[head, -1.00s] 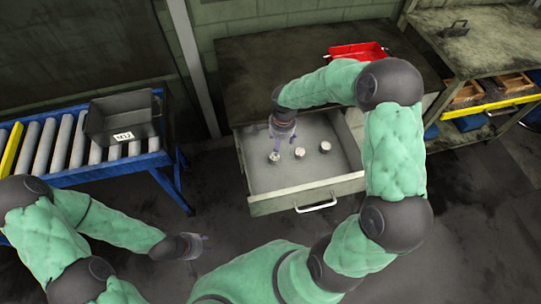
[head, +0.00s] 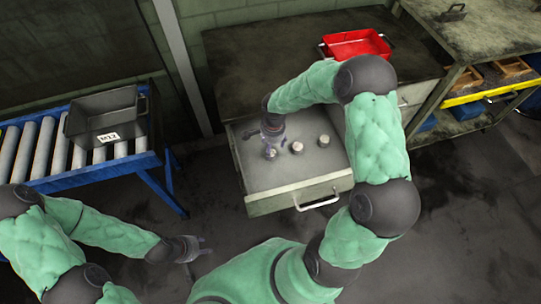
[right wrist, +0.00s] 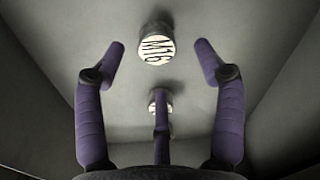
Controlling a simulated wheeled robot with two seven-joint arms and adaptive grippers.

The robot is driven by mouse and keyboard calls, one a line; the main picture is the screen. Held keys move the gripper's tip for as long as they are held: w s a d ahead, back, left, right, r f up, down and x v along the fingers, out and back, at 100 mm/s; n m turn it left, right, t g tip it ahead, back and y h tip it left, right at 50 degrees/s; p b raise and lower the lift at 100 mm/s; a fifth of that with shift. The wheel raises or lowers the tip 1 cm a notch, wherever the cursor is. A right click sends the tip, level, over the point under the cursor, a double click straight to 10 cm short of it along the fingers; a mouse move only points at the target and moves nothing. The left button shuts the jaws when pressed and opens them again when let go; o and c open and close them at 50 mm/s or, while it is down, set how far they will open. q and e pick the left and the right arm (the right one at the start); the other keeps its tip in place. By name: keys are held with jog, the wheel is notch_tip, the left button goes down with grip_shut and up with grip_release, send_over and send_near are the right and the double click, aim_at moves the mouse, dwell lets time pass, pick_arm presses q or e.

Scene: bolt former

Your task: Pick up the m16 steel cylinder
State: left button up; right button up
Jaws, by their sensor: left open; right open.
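A short steel cylinder marked M16 (right wrist: 156,46) stands on the drawer floor in the right wrist view. It lies between and beyond my open right gripper (right wrist: 160,50), with no visible contact. A second cylinder (right wrist: 160,103) is partly hidden by a finger, its marking unreadable. In the head view, three cylinders stand in the drawer: left (head: 270,153), middle (head: 296,147) and right (head: 323,141). My right gripper (head: 273,147) is over the left one, partly covering it. The head view does not show which is M16. My left gripper (head: 197,247) is open and empty, away from the drawer.
The open drawer (head: 300,185) has raised walls around the cylinders. A red tray (head: 356,45) stands on the bench (head: 235,60). A dark bin labelled M12 (head: 105,117) sits on a roller conveyor (head: 40,150) at the left. Shelves (head: 490,40) stand at the right.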

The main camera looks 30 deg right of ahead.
jog(key=f+b, duration=0.2)
jog(key=f, duration=0.3)
jog(key=shift+a, duration=0.2)
grip_shut()
